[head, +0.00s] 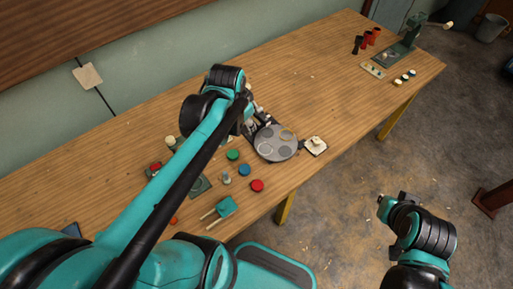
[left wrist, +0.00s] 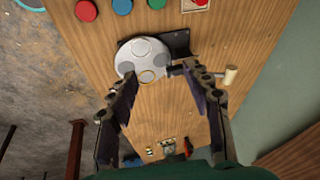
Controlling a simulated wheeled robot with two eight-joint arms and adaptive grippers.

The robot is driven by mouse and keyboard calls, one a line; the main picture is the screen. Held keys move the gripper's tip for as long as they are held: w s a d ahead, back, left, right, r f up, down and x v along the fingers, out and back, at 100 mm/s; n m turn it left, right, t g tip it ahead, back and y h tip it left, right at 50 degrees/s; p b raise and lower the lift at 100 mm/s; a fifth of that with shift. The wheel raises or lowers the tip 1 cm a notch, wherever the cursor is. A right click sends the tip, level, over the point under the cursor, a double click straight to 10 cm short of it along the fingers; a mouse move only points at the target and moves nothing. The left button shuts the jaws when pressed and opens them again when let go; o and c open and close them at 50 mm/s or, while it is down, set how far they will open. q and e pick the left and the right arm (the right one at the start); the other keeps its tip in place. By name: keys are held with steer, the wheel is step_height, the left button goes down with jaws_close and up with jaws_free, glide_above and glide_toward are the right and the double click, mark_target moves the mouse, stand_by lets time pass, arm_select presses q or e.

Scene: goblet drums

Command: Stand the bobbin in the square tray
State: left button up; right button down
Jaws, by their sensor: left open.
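A pale square piece (head: 316,146) like a shallow tray lies at the front edge, right of a grey disc. A small cream piece stands on it; I cannot tell if this is the bobbin. A small grey upright piece (head: 227,178) stands left of the disc and could also be the bobbin. A dark green square (head: 200,188) lies farther left, partly behind my arm. My left gripper (head: 254,122) is over the table beside the disc; in the left wrist view (left wrist: 160,78) its fingers are spread, with nothing between them. My right gripper (head: 384,205) is off the table, over the floor.
The grey disc (head: 275,143) has round marks; a cream handle (left wrist: 230,76) shows beside it in the left wrist view. The middle right of the table is clear; a cranked device (head: 400,48) stands beyond.

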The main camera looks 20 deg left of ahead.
arm_select(q)
steer(key=s+d+n+t, duration=0.3)
steer(key=s+d+n, duration=0.1)
steer(key=s+d, duration=0.3)
steer(key=shift+s+d+h, duration=0.2)
steer(key=shift+d+h, duration=0.2)
steer(key=shift+d, duration=0.15)
